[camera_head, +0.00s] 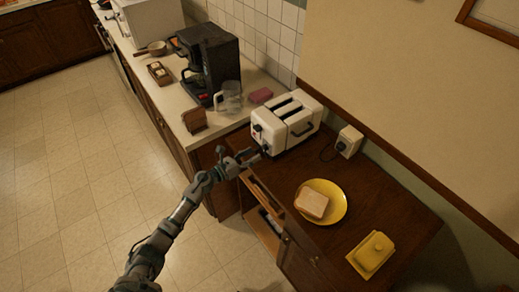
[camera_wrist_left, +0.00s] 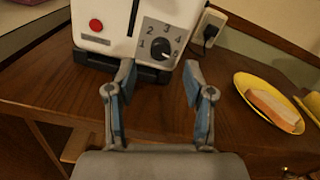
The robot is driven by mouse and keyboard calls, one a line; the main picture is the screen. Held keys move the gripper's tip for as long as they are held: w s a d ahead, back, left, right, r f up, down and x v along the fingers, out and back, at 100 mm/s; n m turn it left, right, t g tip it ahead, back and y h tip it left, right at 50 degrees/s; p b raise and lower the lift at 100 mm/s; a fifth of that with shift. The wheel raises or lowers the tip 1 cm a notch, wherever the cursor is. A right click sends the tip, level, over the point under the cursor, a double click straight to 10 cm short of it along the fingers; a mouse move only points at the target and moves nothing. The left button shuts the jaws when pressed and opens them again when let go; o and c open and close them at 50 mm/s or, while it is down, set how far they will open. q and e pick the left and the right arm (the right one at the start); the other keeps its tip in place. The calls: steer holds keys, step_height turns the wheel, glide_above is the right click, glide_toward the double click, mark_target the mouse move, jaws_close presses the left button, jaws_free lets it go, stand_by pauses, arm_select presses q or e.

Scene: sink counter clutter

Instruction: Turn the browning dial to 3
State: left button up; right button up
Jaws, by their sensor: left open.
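The white toaster (camera_head: 287,122) stands on the wooden cabinet top, with two slots. Its front panel fills the top of the left wrist view, with a black browning dial (camera_wrist_left: 160,47) on a grey plate marked with numbers. I cannot clearly tell which number the dial points to. My left gripper (camera_wrist_left: 159,68) is open and empty, its fingertips just in front of and below the dial, one to each side. In the head view the left gripper (camera_head: 250,156) is at the toaster's front. My right gripper is not in view.
A red button (camera_wrist_left: 96,25) is left of the dial. A yellow plate (camera_head: 338,207) with bread (camera_head: 311,202) and a yellow butter dish (camera_head: 371,252) are to the right. A coffee maker (camera_head: 215,67) stands behind left. An open drawer (camera_head: 262,190) juts out below the gripper.

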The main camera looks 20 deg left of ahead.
mark_target(263, 149)
arm_select(q)
steer(key=x, duration=0.4)
steer(key=shift+w+d, duration=0.1)
steer(key=shift+d, duration=0.2)
steer(key=shift+w+a, duration=0.1)
steer(key=shift+a, duration=0.3)
steer(key=shift+c, duration=0.8)
steer(key=c, duration=0.8)
steer(key=shift+d, duration=0.3)
jaws_close()
